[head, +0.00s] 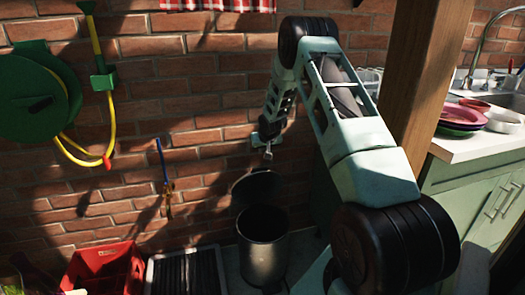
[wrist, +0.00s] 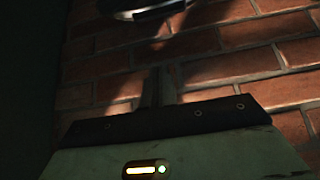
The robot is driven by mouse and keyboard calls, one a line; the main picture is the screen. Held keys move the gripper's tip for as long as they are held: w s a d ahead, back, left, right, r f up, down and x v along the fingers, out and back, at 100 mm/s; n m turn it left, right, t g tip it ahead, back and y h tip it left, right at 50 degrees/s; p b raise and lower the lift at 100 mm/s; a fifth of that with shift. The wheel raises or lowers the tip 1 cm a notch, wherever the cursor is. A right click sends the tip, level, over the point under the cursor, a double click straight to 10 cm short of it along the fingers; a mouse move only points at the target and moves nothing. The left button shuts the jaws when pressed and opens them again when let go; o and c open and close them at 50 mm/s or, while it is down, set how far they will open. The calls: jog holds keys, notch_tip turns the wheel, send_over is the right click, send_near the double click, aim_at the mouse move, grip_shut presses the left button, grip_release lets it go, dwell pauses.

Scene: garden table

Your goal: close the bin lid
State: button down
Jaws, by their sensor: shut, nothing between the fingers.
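The bin (head: 263,250) is a dark round metal can standing on the floor against the brick wall. Its lid (head: 257,186) is open, tipped up at the back of the bin and facing the front. My gripper (head: 268,154) hangs just above the lid's upper edge, pointing down. Its fingers are together and hold nothing; they also show in the wrist view (wrist: 158,86). A dark rounded edge (wrist: 150,10) at the top of the wrist view is probably part of the lid. I cannot tell whether the fingers touch the lid.
A red crate (head: 104,268) and a dark ridged tray (head: 187,272) are on the floor left of the bin. A wooden post (head: 420,80) and a green counter (head: 480,190) with a sink and dishes are at right. A green hose reel (head: 38,95) hangs on the wall.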

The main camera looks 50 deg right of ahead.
jog(key=x, duration=0.7)
jog(key=shift+a+f+b, duration=0.1)
jog(key=shift+b, duration=0.25)
jog(key=shift+s+a, duration=0.6)
jog(key=shift+s, duration=0.3)
jog(key=shift+s+a+f, duration=0.15)
jog(key=shift+s+a, duration=0.05)
jog(key=shift+s, duration=0.2)
jog(key=shift+s+a+f, duration=0.2)
jog(key=shift+s+a, duration=0.05)
jog(key=shift+s, duration=0.15)
